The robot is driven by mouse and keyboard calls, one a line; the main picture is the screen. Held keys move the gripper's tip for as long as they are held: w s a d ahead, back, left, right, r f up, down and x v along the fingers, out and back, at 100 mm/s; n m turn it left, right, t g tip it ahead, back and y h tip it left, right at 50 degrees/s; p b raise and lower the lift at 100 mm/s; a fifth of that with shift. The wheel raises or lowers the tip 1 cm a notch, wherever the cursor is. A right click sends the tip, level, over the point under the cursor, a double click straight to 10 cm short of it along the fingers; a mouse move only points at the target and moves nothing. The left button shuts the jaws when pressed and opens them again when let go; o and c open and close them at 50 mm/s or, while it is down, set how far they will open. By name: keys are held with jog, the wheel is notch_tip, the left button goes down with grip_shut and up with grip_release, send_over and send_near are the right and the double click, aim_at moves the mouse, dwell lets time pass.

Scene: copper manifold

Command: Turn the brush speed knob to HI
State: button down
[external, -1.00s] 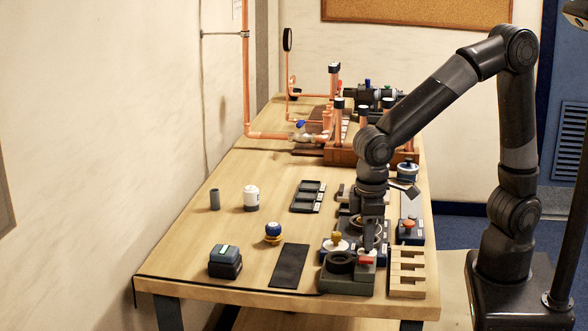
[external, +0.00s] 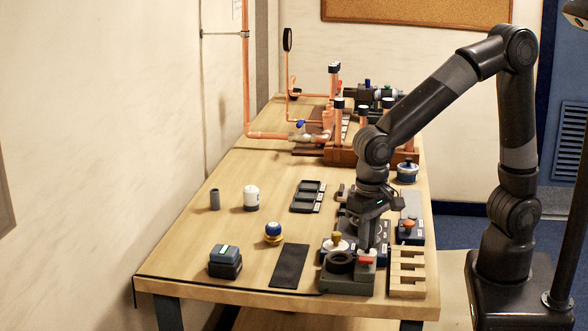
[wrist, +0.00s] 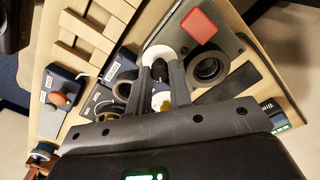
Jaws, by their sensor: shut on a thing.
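My gripper (external: 368,248) points straight down over the near right of the bench, just behind a grey unit (external: 345,285). The unit has a red switch (external: 366,261) and a black ring (external: 341,262). In the wrist view, the two fingers of my gripper (wrist: 162,72) are close together and shut on a small part, taken as the brush speed knob. The fingers hide most of it, and its pointer and the HI mark cannot be read. The grey unit (wrist: 233,48) also shows there, with its red switch (wrist: 200,26) beside the fingers.
A dark mat (external: 290,266) lies to the left. Copper pipes (external: 328,118) stand farther back.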

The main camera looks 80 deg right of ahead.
jog(key=m, duration=0.6)
jog(key=shift+m, duration=0.3)
dwell(0.5)
jog(key=c, duration=1.3)
grip_release()
notch_tip(320, 180, up, 11)
jog(key=shift+f, duration=0.1)
jog(key=s+d+n+t, duration=0.2)
jog(key=s+d+n, duration=0.4)
jog(key=d, duration=0.3)
jog(key=s+d+n+t, duration=0.3)
jog(key=s+d+n, duration=0.4)
jog(key=d, duration=0.3)
jog(key=shift+s+r+n+t, duration=0.15)
jog(key=shift+r+n+t, duration=0.15)
jog(key=shift+n, duration=0.2)
